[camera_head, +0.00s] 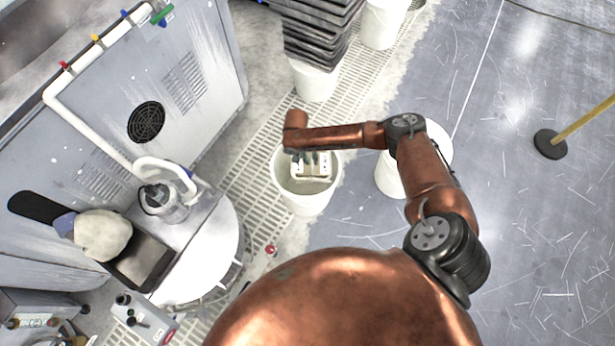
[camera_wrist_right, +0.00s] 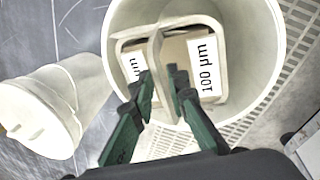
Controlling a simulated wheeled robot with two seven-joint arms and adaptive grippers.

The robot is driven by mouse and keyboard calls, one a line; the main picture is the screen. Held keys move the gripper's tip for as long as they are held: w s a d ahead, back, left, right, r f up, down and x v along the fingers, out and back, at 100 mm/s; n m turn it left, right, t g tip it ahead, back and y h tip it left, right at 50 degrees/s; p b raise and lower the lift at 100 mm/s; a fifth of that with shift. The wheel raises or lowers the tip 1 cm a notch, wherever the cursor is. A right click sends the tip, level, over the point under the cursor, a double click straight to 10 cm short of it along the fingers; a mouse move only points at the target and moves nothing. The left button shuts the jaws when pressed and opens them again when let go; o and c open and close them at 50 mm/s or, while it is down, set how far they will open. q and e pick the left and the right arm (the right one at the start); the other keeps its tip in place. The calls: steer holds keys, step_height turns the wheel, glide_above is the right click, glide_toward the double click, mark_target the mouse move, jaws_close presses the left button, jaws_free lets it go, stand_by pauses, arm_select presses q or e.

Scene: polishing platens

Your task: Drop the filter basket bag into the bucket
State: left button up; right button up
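The white bucket (camera_head: 319,204) stands on the slatted floor grating, and its rim also fills much of the right wrist view (camera_wrist_right: 274,62). The filter basket bag (camera_head: 311,172) is a pale, boxy piece with white "100 µm" labels. It shows within the bucket's mouth in both views, and in the right wrist view (camera_wrist_right: 207,68) a pale handle strap crosses it. My right gripper (camera_wrist_right: 162,78) has its dark green fingers closed on that strap. I cannot tell whether the bag touches the bucket's bottom. My left gripper is not in view.
A second white bucket (camera_wrist_right: 40,110) stands beside, partly behind my right arm in the head view. A stack of dark trays (camera_head: 318,30) and another white bucket (camera_head: 382,22) are farther back. A grey machine cabinet (camera_head: 190,70) is at left. A yellow pole's black base (camera_head: 550,144) stands right.

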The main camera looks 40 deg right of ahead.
steer(key=o, duration=0.4)
steer(key=shift+c, duration=0.2)
steer(key=shift+r, duration=0.1)
step_height(320, 180, up, 12)
steer(key=w+a, duration=0.1)
steer(key=shift+w+a+f, duration=0.2)
steer(key=shift+w+a, duration=0.05)
steer(key=shift+a, duration=0.15)
steer(key=shift+f, duration=0.1)
